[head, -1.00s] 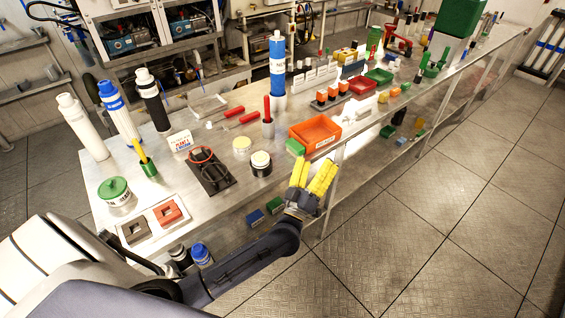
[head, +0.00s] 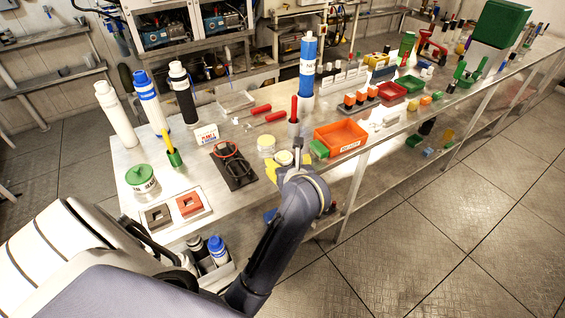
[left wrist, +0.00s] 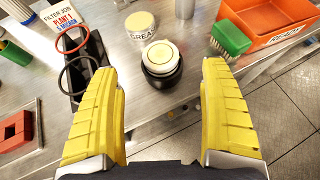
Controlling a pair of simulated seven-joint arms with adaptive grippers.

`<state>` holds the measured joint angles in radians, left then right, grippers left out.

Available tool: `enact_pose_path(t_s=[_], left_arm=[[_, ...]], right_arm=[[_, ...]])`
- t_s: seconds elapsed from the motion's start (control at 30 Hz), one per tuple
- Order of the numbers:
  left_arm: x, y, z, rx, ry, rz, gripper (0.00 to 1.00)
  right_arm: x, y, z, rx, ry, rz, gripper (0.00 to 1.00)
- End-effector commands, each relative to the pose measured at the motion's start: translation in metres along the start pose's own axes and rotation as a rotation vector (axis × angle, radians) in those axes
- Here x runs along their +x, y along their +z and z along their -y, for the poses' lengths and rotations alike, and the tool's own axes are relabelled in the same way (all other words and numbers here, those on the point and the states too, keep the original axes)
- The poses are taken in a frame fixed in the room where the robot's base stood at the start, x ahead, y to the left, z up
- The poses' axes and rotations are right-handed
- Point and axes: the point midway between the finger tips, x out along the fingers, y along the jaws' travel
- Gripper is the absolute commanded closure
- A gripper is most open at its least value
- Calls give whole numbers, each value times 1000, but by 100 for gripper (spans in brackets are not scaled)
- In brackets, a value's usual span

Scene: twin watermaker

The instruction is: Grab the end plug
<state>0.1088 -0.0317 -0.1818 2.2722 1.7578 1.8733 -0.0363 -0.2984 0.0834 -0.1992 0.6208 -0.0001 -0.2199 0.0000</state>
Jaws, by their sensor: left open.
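The end plug appears to be the round black piece with a cream top (left wrist: 160,62) near the table's front edge. In the head view its cream top (head: 284,157) shows just beyond my left gripper, which hides its lower part. My left gripper (left wrist: 156,68) is open, with a yellow finger on either side of the plug in the wrist picture. The jaws look empty; I cannot tell whether the tips are level with the plug. The right gripper is not in view.
A grease jar (left wrist: 140,25) stands right behind the plug. A black holder with O-rings (head: 235,168) is to the left. A green brush (left wrist: 230,38) and an orange tray (head: 341,137) are to the right. A red-handled tool stands in a metal cup (head: 294,127) behind.

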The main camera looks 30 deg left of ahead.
Motion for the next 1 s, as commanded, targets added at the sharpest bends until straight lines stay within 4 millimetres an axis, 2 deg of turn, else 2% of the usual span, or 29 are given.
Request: enact_pose_path(t_s=[0.37,0.7,1.0], left_arm=[[29,-1,0,-12,-2,-7,21],[66,-1,0,-9,-2,-7,21],[73,-2,0,-11,-3,-8,21]], right_arm=[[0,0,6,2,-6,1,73],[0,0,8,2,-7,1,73],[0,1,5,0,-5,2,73]])
